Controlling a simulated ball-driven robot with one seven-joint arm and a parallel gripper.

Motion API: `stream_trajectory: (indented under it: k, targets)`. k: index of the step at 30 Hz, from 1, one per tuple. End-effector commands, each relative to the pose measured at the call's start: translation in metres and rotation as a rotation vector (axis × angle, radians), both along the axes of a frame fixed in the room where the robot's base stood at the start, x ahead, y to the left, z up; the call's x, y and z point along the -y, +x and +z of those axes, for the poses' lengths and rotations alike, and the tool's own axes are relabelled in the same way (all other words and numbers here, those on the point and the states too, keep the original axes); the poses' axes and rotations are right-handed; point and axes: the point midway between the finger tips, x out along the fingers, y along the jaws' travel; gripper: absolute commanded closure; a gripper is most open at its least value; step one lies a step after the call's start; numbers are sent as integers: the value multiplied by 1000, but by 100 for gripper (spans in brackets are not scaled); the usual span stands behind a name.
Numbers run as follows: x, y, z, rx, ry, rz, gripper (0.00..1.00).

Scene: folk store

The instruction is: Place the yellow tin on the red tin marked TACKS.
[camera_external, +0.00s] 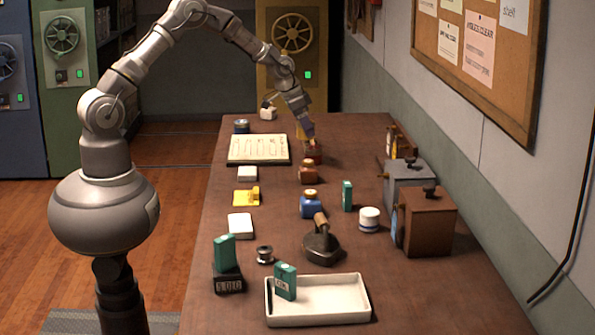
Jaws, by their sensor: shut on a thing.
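My gripper (309,137) is at the far part of the table, pointing down, and small in the picture. It is shut on what looks like the yellow tin (300,131), which is partly hidden by the fingers. A small red tin (314,154) is directly below the gripper. Its marking is too small to read. I cannot tell whether the yellow tin touches the red tin or is just above it.
A brown-red jar (307,174) stands just in front of the red tin. An open book (258,149) lies to the left. Grey (408,183) and brown (428,224) boxes stand along the right side.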

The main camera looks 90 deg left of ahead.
Motion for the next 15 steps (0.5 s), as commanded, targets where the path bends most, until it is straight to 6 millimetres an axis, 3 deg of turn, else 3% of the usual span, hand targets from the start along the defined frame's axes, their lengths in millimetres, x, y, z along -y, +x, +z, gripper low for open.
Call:
stream_trajectory:
  k: [3, 9, 15]
  targets:
    - [-8, 17, -3, 2, 1, 0, 66]
    - [-13, 30, -5, 0, 0, 0, 66]
    - [-13, 28, -39, -1, 0, 0, 66]
